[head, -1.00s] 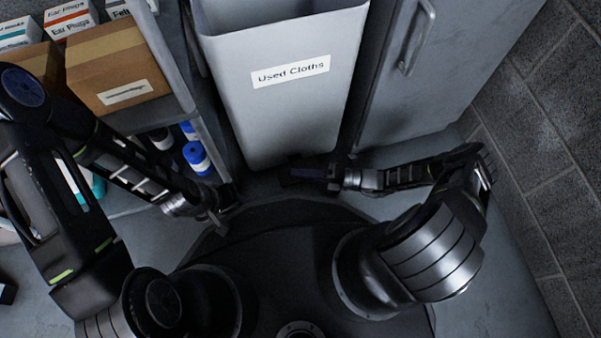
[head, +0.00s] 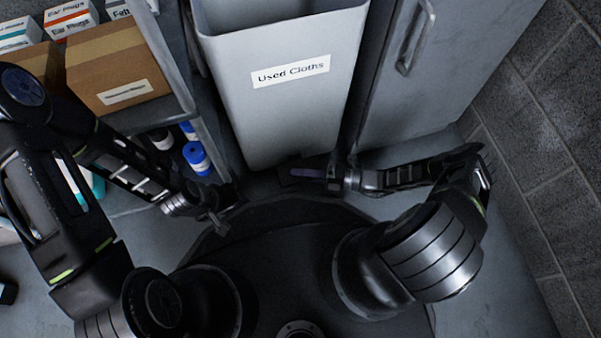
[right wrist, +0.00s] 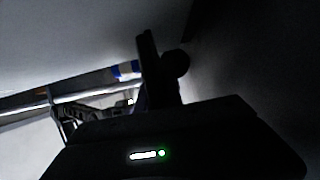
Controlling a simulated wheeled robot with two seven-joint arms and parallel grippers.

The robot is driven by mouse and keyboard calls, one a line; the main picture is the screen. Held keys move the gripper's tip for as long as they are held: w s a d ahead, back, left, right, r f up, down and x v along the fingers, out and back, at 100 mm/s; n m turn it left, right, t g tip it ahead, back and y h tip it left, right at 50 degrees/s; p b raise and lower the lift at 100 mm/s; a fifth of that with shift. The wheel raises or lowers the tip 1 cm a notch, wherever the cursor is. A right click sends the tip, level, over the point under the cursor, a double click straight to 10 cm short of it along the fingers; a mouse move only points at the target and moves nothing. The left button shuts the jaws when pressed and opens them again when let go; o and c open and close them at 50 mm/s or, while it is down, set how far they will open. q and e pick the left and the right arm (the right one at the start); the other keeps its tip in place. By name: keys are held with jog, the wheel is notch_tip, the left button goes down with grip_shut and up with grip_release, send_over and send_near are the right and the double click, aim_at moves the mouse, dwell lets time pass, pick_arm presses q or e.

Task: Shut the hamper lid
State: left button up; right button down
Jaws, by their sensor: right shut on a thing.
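The hamper (head: 290,115) is a tall grey bin with a white "Used Cloths" label, upright at the top middle of the head view. Its top opening shows at the upper edge; no lid shows there. My right gripper (head: 312,173) is low at the foot of the hamper's front, shut on a slim purple thing (head: 304,172). A dark flat piece lies beside it at the hamper's base; I cannot tell whether they touch. My left gripper (head: 222,208) is low, left of the hamper's foot; its jaws are too dark to read. The right wrist view is mostly dark.
A shelf on the left holds a cardboard box (head: 118,70), ear plug boxes (head: 70,18) and blue-capped bottles (head: 196,157). A grey cabinet (head: 415,90) with a handle stands close to the hamper's right. A block wall (head: 550,130) bounds the right side.

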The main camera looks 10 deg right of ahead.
jog(key=shift+f+n, duration=0.45)
jog(key=shift+n, duration=0.15)
jog(key=c, duration=1.5)
grip_release()
jog(key=v, duration=0.8)
jog(key=shift+f, duration=0.15)
jog(key=shift+a, duration=0.1)
